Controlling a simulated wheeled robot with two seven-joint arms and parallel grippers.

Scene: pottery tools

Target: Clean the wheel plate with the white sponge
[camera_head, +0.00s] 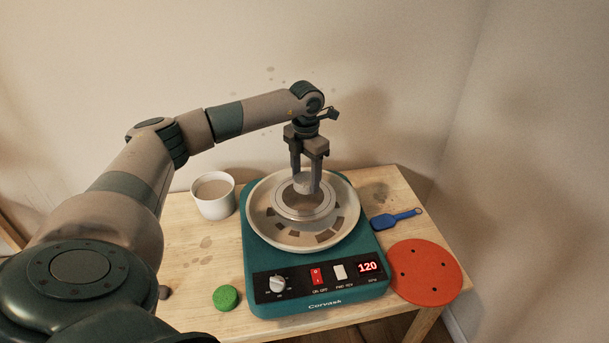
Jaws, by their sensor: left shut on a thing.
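My left gripper (307,187) comes down over the wheel from above. It is shut on the white sponge (304,182), a small pale piece between its fingers. The sponge is over the wheel plate (319,210), a round grey plate with rings, and seems to touch it or hover just above; I cannot tell which. Brown smudges show around the plate and on the pale splash pan (262,222). The teal pottery wheel (262,258) has a display reading 120, a knob and a red switch on its front. My right gripper is not in view.
A white cup (213,208) with brownish contents stands left of the wheel. A green round piece (225,298) lies at front left. A blue tool (396,219) and an orange disc (425,272) lie to the right. The wooden table (205,267) has bare room at left.

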